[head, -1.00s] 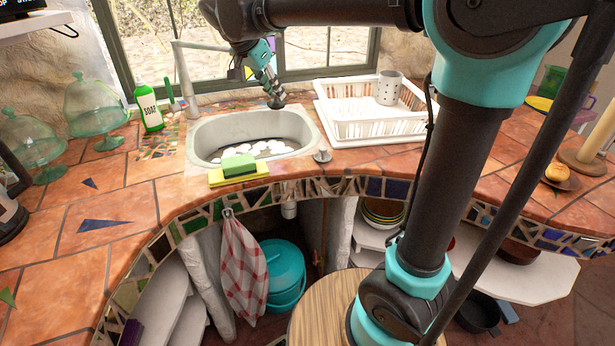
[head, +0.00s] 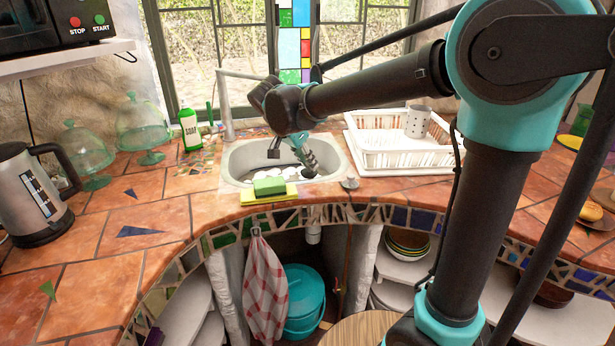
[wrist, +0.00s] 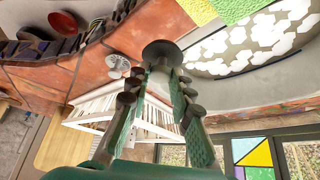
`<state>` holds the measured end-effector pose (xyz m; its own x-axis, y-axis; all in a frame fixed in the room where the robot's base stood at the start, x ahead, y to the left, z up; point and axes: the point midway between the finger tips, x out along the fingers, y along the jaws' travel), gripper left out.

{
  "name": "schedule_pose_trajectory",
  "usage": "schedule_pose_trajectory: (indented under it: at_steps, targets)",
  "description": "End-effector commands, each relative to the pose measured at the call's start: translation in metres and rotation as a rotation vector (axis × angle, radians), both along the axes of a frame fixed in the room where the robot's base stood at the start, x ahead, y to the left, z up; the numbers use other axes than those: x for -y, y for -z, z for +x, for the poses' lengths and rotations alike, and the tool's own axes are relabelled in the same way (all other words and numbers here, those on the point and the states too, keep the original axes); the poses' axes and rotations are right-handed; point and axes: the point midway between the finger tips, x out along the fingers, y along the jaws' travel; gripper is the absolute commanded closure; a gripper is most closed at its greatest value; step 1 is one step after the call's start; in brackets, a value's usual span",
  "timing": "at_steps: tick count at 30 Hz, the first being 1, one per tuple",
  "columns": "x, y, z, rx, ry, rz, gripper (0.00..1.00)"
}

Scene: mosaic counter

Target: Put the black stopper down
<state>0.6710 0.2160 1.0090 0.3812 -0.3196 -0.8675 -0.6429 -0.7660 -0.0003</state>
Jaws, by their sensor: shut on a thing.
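The black stopper (wrist: 160,52) is a dark round disc on a paler stem, held between the fingertips of my gripper (wrist: 161,75) in the wrist view. My gripper is shut on it. In the head view my gripper (head: 305,160) points down over the right part of the sink (head: 236,158), with the dark stopper (head: 311,173) at its lower end. The stopper appears to be above the basin near its front right side. I cannot tell its exact height.
A green sponge (head: 268,186) lies on a yellow one at the sink's front edge. A small metal fitting (head: 350,184) stands right of it. A white dish rack (head: 395,157) with a grey cup is on the right. The tiled counter (head: 110,215) at left is largely bare.

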Motion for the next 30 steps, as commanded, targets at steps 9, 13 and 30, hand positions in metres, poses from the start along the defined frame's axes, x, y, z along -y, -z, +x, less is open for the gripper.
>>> schedule_pose_trajectory:
  at_steps: [9, 13, 30]
  targets:
    - [0.000, 0.032, 0.000, 0.000, 0.000, 0.000, 1.00]
    - [0.000, 0.048, 0.000, 0.000, 0.000, 0.000, 1.00]
    - [0.000, 0.055, 0.000, 0.000, 0.000, 0.000, 0.64]
